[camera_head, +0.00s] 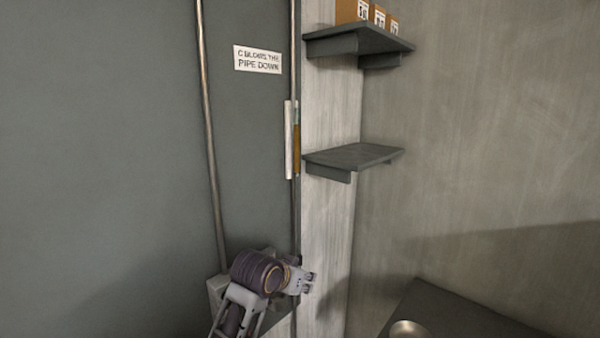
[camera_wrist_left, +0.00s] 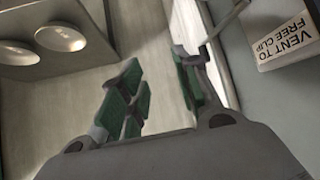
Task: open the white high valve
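A long white upright bar (camera_head: 289,140) sits against the thin vertical pipe (camera_head: 297,60) near the wall's corner in the head view. It looks like the white valve's lever, but I cannot be sure. A brown section shows right beside it. My left gripper (camera_head: 308,282) is well below the bar, low in the head view, and apart from it. In the left wrist view my left gripper (camera_wrist_left: 158,78) has its green-padded fingers apart with nothing between them. My right gripper is in neither view.
Two dark shelves (camera_head: 355,157) stick out right of the pipe; the upper holds boxes (camera_head: 368,12). A sign (camera_head: 257,60) and another pipe (camera_head: 207,120) are on the left. A round bowl (camera_head: 408,330) is at the bottom.

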